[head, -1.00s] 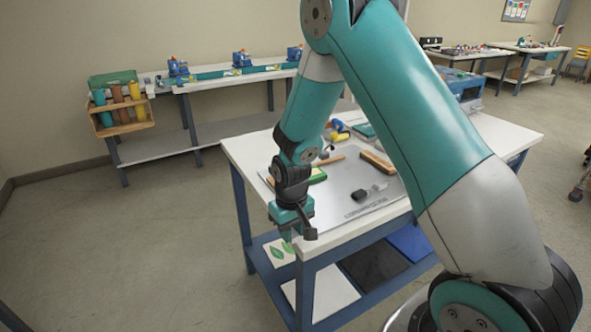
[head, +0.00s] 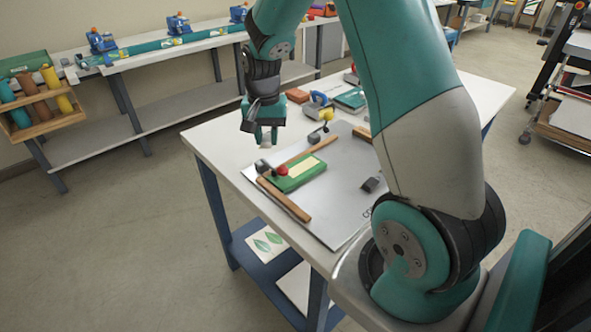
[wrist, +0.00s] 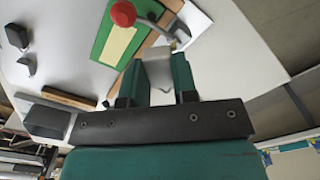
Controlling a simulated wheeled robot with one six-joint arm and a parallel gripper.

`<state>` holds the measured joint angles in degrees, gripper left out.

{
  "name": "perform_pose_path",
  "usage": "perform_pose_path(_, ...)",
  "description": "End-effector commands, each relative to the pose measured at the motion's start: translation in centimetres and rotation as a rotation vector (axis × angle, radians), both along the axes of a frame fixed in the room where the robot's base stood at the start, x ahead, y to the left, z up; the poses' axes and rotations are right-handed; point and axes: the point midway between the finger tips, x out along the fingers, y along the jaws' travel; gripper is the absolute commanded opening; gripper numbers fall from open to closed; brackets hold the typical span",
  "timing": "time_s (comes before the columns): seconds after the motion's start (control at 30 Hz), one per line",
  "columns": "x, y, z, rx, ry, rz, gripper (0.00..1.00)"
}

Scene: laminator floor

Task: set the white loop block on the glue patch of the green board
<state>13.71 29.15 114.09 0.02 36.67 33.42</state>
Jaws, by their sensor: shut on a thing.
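My gripper (head: 264,138) is above the left side of the table. It is shut on the white loop block (wrist: 165,72), which shows pale between the fingers in the wrist view and just below them in the head view (head: 266,145). The fingers hide part of the block, and its loop cannot be made out. The green board (head: 287,184) lies flat on the grey sheet, in front of and to the right of my gripper in the head view. Its glue patch (head: 308,167) is a pale yellow rectangle, bare in view. The block is apart from the board.
Wooden strips (head: 286,201) border the board on two sides. A red knob (head: 282,170) stands at the board's left corner. A dark block (head: 371,184) and a grey block (head: 313,138) rest on the grey sheet (head: 340,195). A blue tool (head: 318,101) is farther back.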

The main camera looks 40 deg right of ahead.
Motion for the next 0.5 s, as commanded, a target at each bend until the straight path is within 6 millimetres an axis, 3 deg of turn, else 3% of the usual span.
perform_pose_path(0.1, -1.0, -4.3, 4.7, -0.001, -0.011, -0.344, 0.04)
perform_pose_path(0.3, -3.5, -8.1, 9.6, 0.001, -0.003, -0.722, 0.04)
perform_pose_path(0.4, -4.0, -8.7, 10.0, 0.001, 0.001, -0.793, 0.04)
perform_pose_path(0.5, -4.2, -8.9, 8.4, 0.001, 0.007, -0.811, 0.04)
